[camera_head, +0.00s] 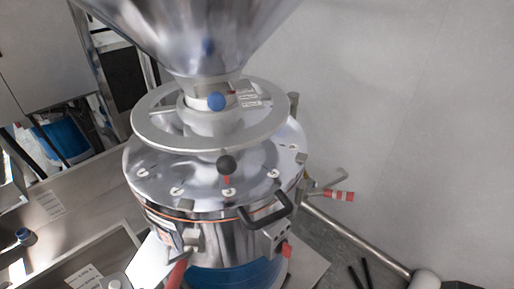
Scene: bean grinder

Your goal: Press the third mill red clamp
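The metal mill (160,190) stands in the middle, with a wide lid and a large funnel (190,35) above it. Several red parts show around its body. One red handle (177,273) is at the lower left, cut by the picture's bottom edge. A short red piece (287,250) sits by a bracket at the lower right. A red-and-white banded handle (340,195) sticks out to the right. I cannot tell which is the third clamp. The mill's far side is hidden. I cannot make out my gripper here.
A black ball knob (226,164) on a red stem and a black loop handle (265,216) stand at the mill's front. A metal pipe (350,238) runs to the lower right. Metal counters (75,215) are at left. The grey wall (430,110) is bare at right.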

